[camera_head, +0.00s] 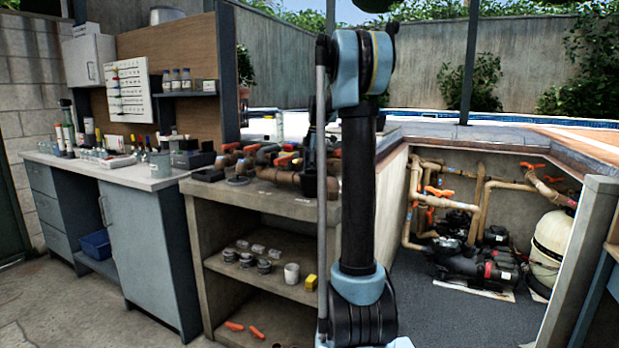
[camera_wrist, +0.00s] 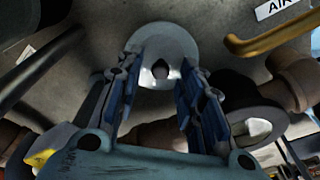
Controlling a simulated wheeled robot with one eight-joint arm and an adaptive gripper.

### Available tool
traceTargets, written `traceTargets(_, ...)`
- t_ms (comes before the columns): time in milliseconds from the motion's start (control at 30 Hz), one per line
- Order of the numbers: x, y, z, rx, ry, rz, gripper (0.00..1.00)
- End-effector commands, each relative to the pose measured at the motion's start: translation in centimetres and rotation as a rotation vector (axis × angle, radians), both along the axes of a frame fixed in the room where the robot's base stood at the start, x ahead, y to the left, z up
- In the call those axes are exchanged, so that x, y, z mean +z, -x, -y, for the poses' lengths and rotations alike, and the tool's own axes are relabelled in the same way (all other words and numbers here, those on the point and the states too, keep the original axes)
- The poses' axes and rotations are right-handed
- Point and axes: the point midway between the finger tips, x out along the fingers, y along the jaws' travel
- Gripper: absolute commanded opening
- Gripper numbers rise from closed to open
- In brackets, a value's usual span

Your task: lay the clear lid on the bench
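A pale, round, disc-like piece (camera_wrist: 165,35) with a dark spot near its middle shows between and beyond my fingertips in the wrist view. It may be the clear lid, but I cannot tell for sure. My gripper (camera_wrist: 160,72) has its two blue fingers spread apart, one on each side of the dark spot. I see no clear grip on anything, and cannot tell how far the disc is from the fingertips. In the head view my arm hides the gripper and the disc. The concrete bench (camera_head: 268,199) stands left of my arm.
Pipes with orange-handled valves (camera_head: 285,160) crowd the bench top. Jars (camera_head: 246,260), a white cup (camera_head: 291,273) and a yellow block (camera_head: 311,282) stand on the shelf below. A grey worktop (camera_head: 150,180) is at the left. A pit with pumps (camera_head: 470,265) lies right.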

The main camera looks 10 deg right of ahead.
Motion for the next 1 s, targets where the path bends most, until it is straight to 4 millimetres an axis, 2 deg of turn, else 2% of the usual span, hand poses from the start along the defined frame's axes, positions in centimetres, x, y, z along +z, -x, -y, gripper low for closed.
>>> traceTargets(500, 8.9, -0.1, 1.1, 0.001, 0.000, 0.000, 0.35)
traceTargets(700, 10.5, -0.1, 1.3, 0.002, 0.000, 0.000, 0.35)
traceTargets(1000, 10.9, -0.1, 1.3, 0.002, 0.000, 0.000, 0.35)
